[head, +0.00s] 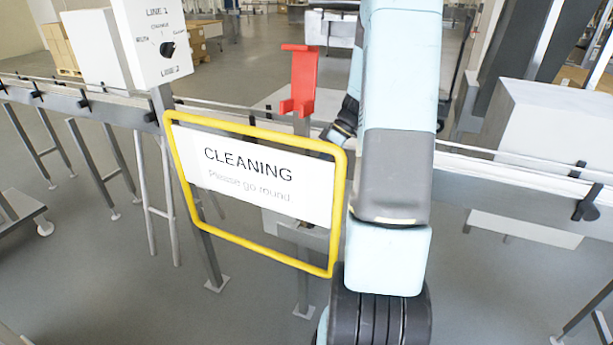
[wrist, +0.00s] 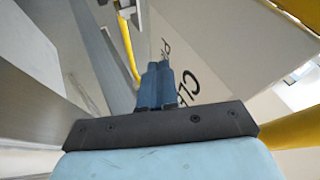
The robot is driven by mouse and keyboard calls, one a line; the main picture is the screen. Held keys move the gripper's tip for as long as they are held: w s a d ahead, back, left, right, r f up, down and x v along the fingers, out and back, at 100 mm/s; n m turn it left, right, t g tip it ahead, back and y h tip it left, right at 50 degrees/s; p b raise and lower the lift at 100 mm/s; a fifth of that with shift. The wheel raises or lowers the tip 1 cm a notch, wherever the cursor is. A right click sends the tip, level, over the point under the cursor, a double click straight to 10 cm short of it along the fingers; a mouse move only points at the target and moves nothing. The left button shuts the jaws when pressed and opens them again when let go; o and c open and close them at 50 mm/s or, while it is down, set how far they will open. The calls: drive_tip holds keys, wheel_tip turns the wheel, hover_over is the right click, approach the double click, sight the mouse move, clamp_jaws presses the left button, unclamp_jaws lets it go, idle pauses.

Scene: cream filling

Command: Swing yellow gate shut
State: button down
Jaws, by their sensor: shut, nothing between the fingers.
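The yellow gate (head: 255,132) is a rounded tube frame in the middle of the head view. It holds a white sign (head: 250,185) reading "CLEANING Please go round". Its left side is by the post under the switch box; its right side is next to my arm. In the wrist view, the sign (wrist: 225,90) lies just right of my gripper (wrist: 160,68), with yellow tube (wrist: 298,129) at the right edge. My gripper's blue fingers are together and empty. Whether they touch the sign is unclear. In the head view my arm largely hides my gripper.
A red bracket (head: 302,82) stands on a post behind the gate. A white switch box (head: 152,38) with a black knob stands at upper left. A conveyor rail (head: 75,98) runs left of the gate, and another (head: 520,180) continues right. Grey floor is open in front at left.

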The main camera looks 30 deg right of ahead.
sight(293, 202)
drive_tip(key=x, duration=0.9)
drive_tip(key=shift+a, duration=0.1)
